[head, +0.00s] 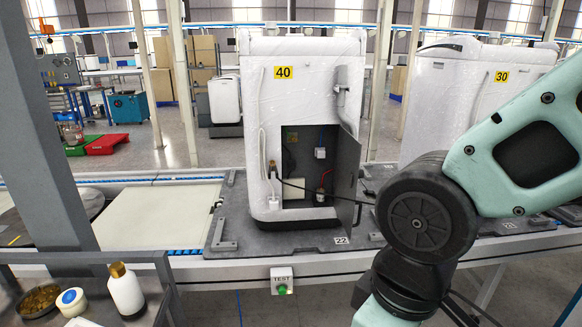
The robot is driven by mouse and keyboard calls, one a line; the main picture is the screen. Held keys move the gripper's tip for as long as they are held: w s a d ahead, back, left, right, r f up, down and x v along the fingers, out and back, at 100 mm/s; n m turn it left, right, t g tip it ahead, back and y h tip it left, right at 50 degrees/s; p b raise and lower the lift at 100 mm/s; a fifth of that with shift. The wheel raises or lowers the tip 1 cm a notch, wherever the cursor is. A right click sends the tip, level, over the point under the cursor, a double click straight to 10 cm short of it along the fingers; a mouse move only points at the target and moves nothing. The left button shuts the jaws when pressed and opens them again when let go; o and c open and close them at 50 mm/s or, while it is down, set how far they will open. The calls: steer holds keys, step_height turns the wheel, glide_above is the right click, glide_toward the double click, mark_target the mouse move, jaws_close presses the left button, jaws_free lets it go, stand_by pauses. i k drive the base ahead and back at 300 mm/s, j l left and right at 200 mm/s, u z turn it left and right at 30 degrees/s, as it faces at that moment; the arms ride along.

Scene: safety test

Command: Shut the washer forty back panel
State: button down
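The washer forty (255,105) stands upright on a dark pallet on the conveyor, with a yellow "40" label. Its back panel (346,180) is a grey door hinged on the right side of a low opening, and it stands open, swung out toward me. The opening (306,160) shows inner parts, with a red and a blue item. A dark cable runs from the washer's left side across the opening to the right. My arm is in front at the right, close to the panel in the picture. My gripper is not in view.
A second washer (455,100) labelled 30 stands to the right, partly behind my arm. A green-lit TEST box (282,281) is on the conveyor's front edge. A bench at lower left holds a white bottle (126,292) and small containers. A grey post (45,130) rises at left.

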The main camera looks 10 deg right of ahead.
mark_target(349, 149)
steer(key=i+l+z, duration=0.1)
steer(key=i+l, duration=0.5)
steer(key=i, duration=0.25)
